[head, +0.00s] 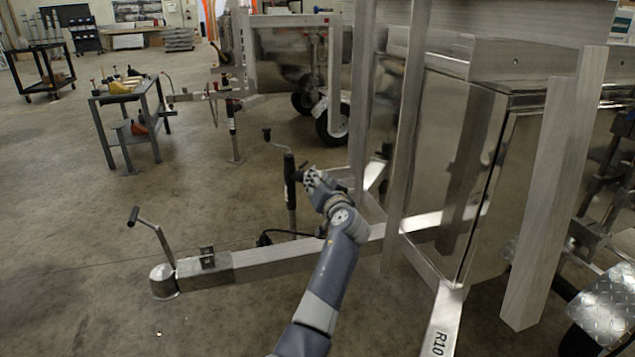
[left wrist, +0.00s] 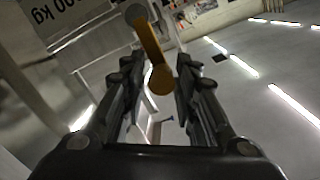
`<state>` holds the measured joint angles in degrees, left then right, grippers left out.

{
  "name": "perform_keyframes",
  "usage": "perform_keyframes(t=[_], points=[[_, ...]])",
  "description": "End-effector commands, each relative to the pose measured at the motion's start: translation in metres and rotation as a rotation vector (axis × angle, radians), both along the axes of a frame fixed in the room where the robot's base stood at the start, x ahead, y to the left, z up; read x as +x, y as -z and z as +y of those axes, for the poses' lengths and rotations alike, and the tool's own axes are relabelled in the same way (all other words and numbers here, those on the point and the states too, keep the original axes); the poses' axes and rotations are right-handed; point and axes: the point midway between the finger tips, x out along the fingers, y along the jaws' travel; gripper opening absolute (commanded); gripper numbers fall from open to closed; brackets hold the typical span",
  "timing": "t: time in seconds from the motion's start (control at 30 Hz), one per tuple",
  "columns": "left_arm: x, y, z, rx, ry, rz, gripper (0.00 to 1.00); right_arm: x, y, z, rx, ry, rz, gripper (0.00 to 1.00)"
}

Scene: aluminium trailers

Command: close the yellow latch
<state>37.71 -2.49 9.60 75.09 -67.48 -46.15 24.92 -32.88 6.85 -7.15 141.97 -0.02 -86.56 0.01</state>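The yellow latch (left wrist: 151,50) shows in the left wrist view as a short bar with rounded ends, slanting down from a grey round piece at its top left. My left gripper (left wrist: 157,68) is open, with its two dark fingers apart on either side of the latch's lower end. I cannot tell whether either finger touches it. In the head view my left gripper (head: 311,178) is beside the trailer's jack, above the drawbar. The latch cannot be made out in the head view. My right gripper is not in view.
The trailer drawbar (head: 275,262) runs left to a hitch with a raised handle (head: 150,235). An upright jack (head: 290,185) stands behind my gripper. Metal posts (head: 408,125) and a shiny box (head: 450,165) fill the right. A work table (head: 130,98) stands back left; open floor lies between.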

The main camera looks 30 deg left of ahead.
Motion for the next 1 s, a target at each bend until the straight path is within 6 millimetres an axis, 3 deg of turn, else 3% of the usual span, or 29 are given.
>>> perform_keyframes(t=[0.43,0.8,1.0], points=[[-0.004,0.001,-0.004,-0.003,-0.003,-0.001,0.41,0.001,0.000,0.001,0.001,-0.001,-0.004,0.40],[-0.040,-0.004,-0.045,-0.005,-0.001,-0.001,0.41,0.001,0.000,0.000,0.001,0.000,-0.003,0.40],[-0.050,-0.006,-0.056,-0.002,0.000,-0.001,0.41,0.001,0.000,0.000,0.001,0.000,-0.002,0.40]])
